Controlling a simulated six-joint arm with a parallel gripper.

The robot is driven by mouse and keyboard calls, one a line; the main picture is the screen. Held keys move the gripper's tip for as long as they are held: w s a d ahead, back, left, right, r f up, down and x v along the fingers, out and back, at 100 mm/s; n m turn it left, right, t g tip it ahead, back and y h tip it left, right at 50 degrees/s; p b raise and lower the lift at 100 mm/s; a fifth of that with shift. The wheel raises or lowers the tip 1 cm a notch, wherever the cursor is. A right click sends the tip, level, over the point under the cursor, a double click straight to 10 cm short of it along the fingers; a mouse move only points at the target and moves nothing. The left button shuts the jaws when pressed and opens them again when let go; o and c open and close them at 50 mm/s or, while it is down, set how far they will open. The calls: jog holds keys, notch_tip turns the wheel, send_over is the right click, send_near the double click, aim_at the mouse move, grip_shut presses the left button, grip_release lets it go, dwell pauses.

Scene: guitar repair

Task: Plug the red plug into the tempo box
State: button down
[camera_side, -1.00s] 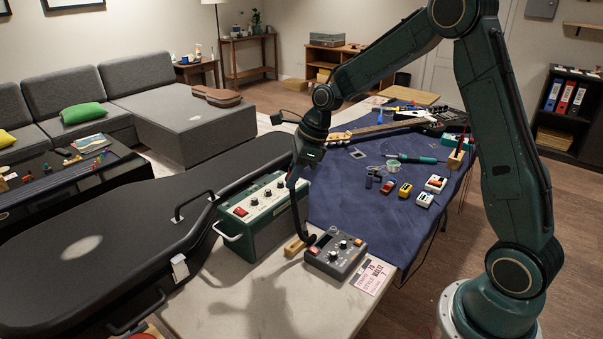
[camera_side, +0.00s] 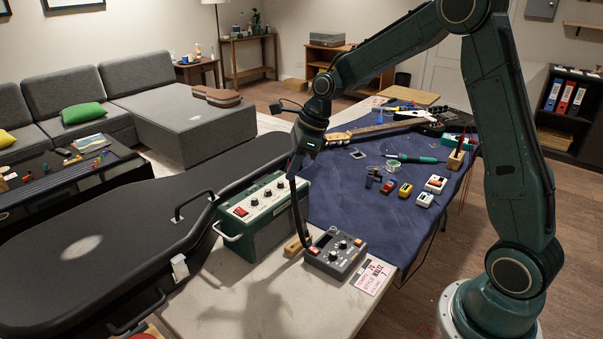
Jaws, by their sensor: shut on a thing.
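The tempo box (camera_side: 341,254) is a dark grey box with several knobs and a red patch on its left top corner, standing at the front of the pale tabletop. My gripper (camera_side: 292,172) is above and to the left of it, over the back right of the green amplifier (camera_side: 258,212). It is shut on the upper end of a black cable (camera_side: 298,213), which hangs down to the left side of the tempo box. The red plug cannot be made out for certain. Whether the cable's lower end touches the box cannot be told.
A small wooden block (camera_side: 292,246) lies left of the tempo box, and a printed card (camera_side: 373,277) lies right of it. A blue cloth (camera_side: 340,205) holds several pedals, a soldering iron and a guitar (camera_side: 378,130). A black guitar case (camera_side: 90,245) fills the left.

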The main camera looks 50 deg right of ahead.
jog(key=shift+r, duration=0.8)
jog(key=s+d+f, duration=0.6)
jog(key=d+f, duration=0.5)
jog(key=f, duration=0.2)
jog(key=shift+s+d+f, duration=0.15)
jog(key=shift+f, duration=0.15)
jog(key=shift+f, duration=0.2)
jog(key=shift+f, duration=2.35)
jog(key=shift+f, duration=0.75)
dwell(2.3)
